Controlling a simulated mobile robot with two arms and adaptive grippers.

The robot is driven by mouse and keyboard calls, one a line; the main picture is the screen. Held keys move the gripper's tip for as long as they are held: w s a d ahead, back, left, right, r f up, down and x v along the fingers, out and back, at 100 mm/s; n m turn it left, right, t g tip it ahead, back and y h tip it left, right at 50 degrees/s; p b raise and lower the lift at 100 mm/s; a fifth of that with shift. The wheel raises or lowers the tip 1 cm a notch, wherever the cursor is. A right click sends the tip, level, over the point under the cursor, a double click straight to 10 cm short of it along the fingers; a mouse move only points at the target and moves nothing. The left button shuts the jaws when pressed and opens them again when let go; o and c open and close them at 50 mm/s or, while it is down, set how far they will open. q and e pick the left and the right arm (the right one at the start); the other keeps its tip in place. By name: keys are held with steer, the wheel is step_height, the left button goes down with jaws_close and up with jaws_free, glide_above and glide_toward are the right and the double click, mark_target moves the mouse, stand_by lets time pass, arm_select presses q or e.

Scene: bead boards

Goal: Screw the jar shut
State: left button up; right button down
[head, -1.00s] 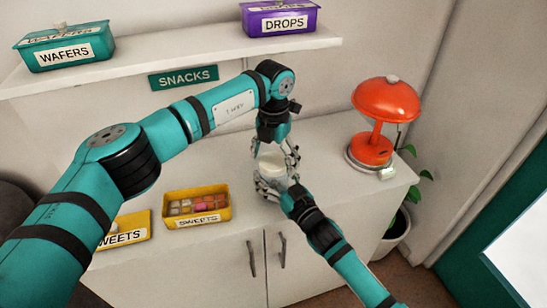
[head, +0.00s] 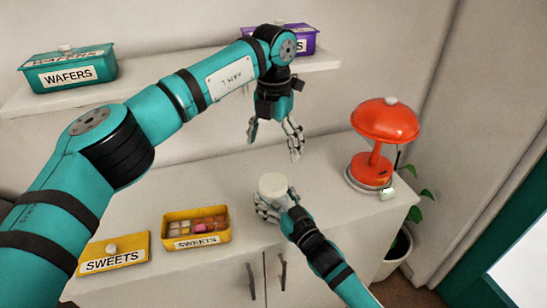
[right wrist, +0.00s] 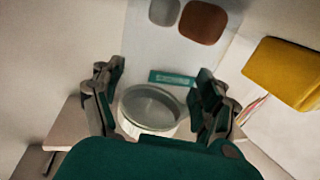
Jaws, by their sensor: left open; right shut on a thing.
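The jar (head: 272,187) stands on the white cabinet top, its pale round top facing up. My right gripper (head: 275,204) is shut around its side from the front right. In the right wrist view the jar (right wrist: 150,110) sits between the two fingers, its round rim and greyish face showing. The white top looks like a lid, but I cannot tell how tightly it sits. My left gripper (head: 274,140) is open and empty, hanging above the jar with a clear gap.
A yellow box of sweets (head: 196,241) and its yellow lid (head: 113,262) lie to the left. A red lamp (head: 385,122) stands to the right. A shelf above holds a teal wafers box (head: 68,72) and a purple box (head: 306,42), partly hidden by my left arm.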

arm_select(q)
steer(key=shift+r, duration=0.35)
arm_select(e)
jaws_free()
steer(key=v, duration=1.2)
steer(key=shift+f, duration=0.1)
